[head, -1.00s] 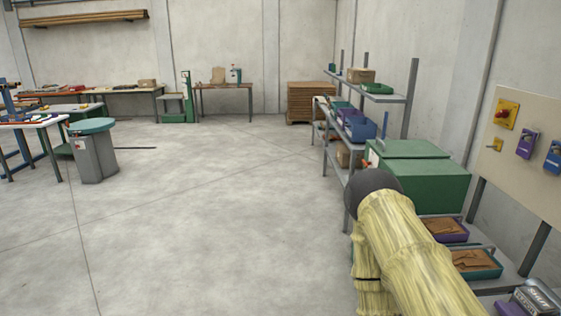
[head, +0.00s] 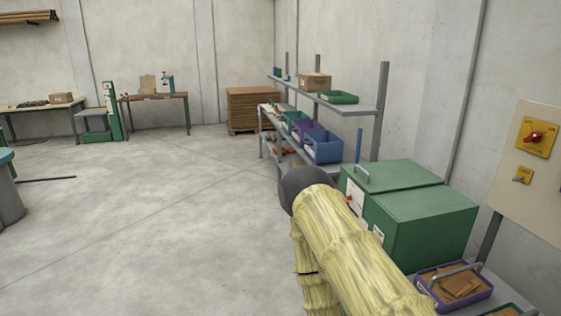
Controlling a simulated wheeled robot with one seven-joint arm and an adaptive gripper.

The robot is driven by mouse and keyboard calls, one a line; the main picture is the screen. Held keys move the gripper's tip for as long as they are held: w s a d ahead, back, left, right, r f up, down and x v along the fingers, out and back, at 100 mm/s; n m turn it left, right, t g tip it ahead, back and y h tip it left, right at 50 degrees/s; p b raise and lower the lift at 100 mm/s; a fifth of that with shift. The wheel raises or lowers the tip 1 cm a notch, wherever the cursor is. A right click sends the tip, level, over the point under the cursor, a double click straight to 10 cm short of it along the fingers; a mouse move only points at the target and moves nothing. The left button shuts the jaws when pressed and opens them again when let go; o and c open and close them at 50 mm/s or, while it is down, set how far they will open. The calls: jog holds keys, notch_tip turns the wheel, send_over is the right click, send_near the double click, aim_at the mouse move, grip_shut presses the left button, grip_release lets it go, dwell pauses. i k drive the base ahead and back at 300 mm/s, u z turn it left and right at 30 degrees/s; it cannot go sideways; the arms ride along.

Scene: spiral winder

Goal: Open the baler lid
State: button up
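A green box-shaped machine (head: 425,222) stands on a bench at the right. The top looks shut. No label marks it as the baler, so I cannot tell for sure. My arm, in a yellow sleeve with a dark rounded joint, reaches up in front of the machine and hides its lower left part. My gripper is not in view.
A grey shelf rack (head: 371,110) with bins stands behind the machine. A purple bin (head: 455,286) with brown pieces sits in front of it. A panel with a red knob (head: 536,137) is on the right. Open floor (head: 150,220) lies to the left.

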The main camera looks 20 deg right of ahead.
aim_at(390, 175)
jog(key=i, duration=1.85)
jog(key=z, duration=0.7)
